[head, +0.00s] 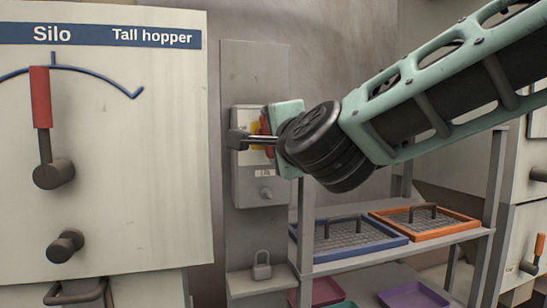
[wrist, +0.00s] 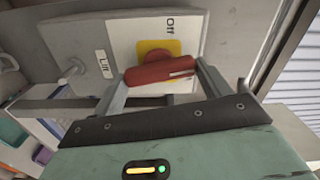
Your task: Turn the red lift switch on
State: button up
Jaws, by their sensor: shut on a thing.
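The red lift switch is a bar handle on a yellow plate (wrist: 158,48). It sits on a grey box (head: 262,188) labelled "Lift", fixed to a grey panel. In the wrist view the red handle (wrist: 158,71) lies across the picture, with a white line on its right end. The word "Off" (wrist: 171,26) shows beside the plate; any opposite label is hidden. My gripper (head: 243,140) reaches the box from the right, and its fingers close on both ends of the handle. In the head view the gripper covers most of the switch.
A round grey knob (head: 266,192) is below the switch. A padlock (head: 262,265) stands on a small ledge underneath. The silo panel (head: 110,220) with its red lever (head: 41,98) stands left. A shelf with blue (head: 375,245) and orange framed screens (head: 448,231) is right.

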jog(key=shift+f+m+b, duration=0.15)
jog(key=shift+m+b, duration=0.85)
jog(key=shift+m, duration=0.1)
jog(key=o, duration=1)
